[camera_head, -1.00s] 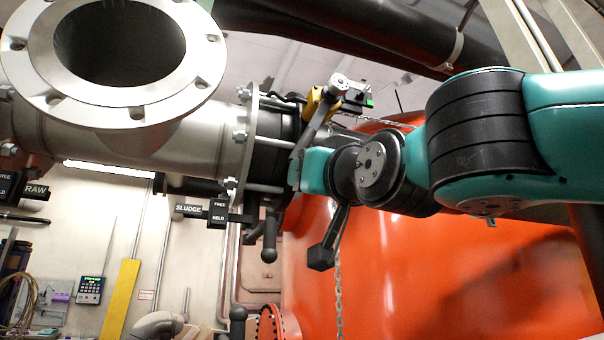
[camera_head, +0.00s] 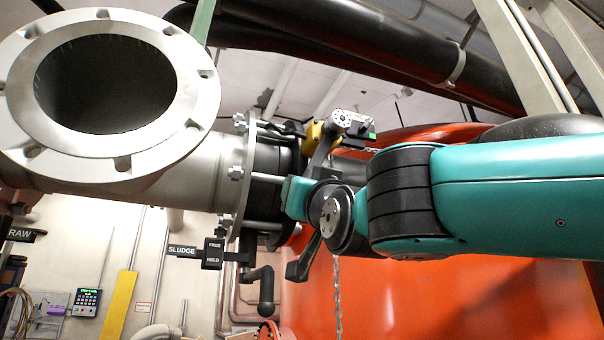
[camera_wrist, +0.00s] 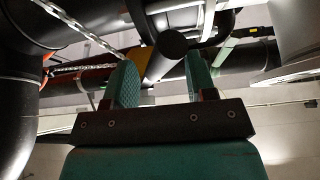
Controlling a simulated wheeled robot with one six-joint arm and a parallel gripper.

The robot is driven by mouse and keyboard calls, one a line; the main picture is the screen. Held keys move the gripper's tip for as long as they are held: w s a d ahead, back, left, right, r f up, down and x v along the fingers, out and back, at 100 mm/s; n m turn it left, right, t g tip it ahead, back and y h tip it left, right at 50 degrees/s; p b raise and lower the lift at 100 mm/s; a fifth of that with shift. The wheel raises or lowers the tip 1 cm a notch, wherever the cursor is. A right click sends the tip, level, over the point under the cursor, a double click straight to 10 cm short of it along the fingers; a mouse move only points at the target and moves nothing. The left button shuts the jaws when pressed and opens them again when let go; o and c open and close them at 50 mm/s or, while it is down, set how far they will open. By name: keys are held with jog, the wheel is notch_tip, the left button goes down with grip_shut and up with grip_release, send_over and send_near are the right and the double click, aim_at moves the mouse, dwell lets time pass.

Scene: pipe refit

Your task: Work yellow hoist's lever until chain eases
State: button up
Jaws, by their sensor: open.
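The yellow hoist (camera_head: 312,134) hangs beside the flanged pipe in the head view, partly covered by a grey bar (camera_head: 323,150) that appears to be its lever. The bar slants down behind my wrist, which hides its lower part. A chain (camera_head: 338,300) hangs below. In the wrist view my gripper (camera_wrist: 163,75) is open, its two teal pads apart. A dark round end (camera_wrist: 171,43), perhaps the lever's grip, shows above and between the pads; I cannot tell whether they touch it. A yellow part (camera_wrist: 151,66) shows behind. The fingertips are hidden in the head view.
The grey flanged pipe (camera_head: 190,165) fills the left. Black pipes (camera_head: 370,45) run overhead. An orange tank (camera_head: 470,300) stands behind my arm. A SLUDGE sign (camera_head: 183,251) and dark handle (camera_head: 264,285) sit below the pipe. A chain (camera_wrist: 80,68) crosses the wrist view's left.

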jog(key=shift+p+x, duration=0.9)
jog(key=shift+x, duration=0.15)
jog(key=shift+w+d+r, duration=0.1)
jog(key=shift+w+r, duration=0.1)
jog(key=shift+r, duration=0.05)
jog(key=w+d+r+n+g+y+p, duration=0.3)
jog(key=d+n+y+p, duration=0.1)
jog(key=d+n, duration=0.4)
jog(key=w+d+r+n+g+y+p, duration=0.25)
jog(key=d+n+p, duration=0.2)
jog(key=d, duration=0.65)
jog(key=s+a+f+m+t+h+b, duration=0.35)
jog(key=a+f+m+b, duration=0.4)
jog(key=a+b, duration=0.45)
jog(key=b+v, duration=0.8)
jog(key=shift+d+f+t, duration=0.3)
jog(key=shift+f, duration=0.05)
